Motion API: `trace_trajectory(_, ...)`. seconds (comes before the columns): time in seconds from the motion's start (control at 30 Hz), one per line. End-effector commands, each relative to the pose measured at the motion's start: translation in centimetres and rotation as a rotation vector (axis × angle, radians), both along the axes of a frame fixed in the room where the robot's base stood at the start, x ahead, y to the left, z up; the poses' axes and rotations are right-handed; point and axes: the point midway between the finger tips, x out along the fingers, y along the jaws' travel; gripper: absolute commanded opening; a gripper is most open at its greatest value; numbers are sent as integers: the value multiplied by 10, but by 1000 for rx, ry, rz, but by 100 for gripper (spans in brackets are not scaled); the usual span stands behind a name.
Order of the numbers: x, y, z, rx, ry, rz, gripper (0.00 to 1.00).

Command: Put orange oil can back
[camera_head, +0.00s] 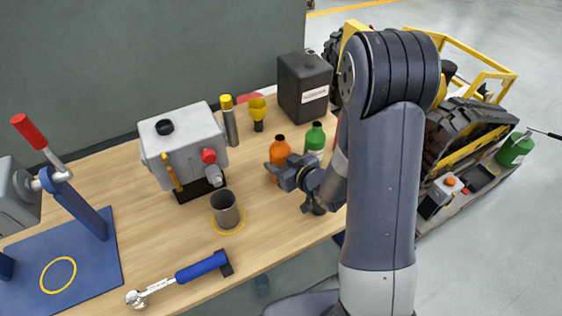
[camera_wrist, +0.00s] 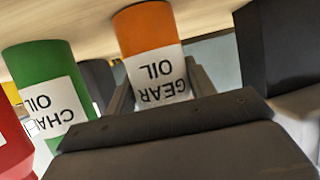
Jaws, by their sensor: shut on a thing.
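The orange oil can (camera_head: 279,151), labelled gear oil, is upright at the right part of the workbench. My gripper (camera_head: 279,173) is shut around its body from the near side. In the wrist view, the orange can (camera_wrist: 150,45) sits between my two fingers, with the bench surface close at its base. I cannot tell whether it rests on the bench or is just off it. A green can (camera_head: 315,138), labelled chain oil, stands right beside it; it also shows in the wrist view (camera_wrist: 45,70).
A red container (camera_wrist: 12,150) is partly in view. A black canister (camera_head: 303,88), yellow funnel (camera_head: 257,108), grey machine (camera_head: 184,143), metal cup (camera_head: 225,210) and blue-handled wrench (camera_head: 200,268) occupy the bench (camera_head: 290,235). A tracked carrier (camera_head: 470,135) with another green can (camera_head: 515,150) stands right.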

Motion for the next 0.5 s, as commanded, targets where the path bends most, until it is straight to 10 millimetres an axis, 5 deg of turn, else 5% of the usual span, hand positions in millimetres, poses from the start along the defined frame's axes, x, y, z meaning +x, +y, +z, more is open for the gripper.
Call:
trace_trajectory(0.03, 0, 0, -3, 1, -1, 0, 21)
trace_trajectory(0.07, 0, 0, -2, 0, 0, 0, 53)
trace_trajectory(0.3, 0, 0, -2, -1, 1, 0, 73)
trace_trajectory(0.5, 0, 0, -1, -1, 1, 0, 74)
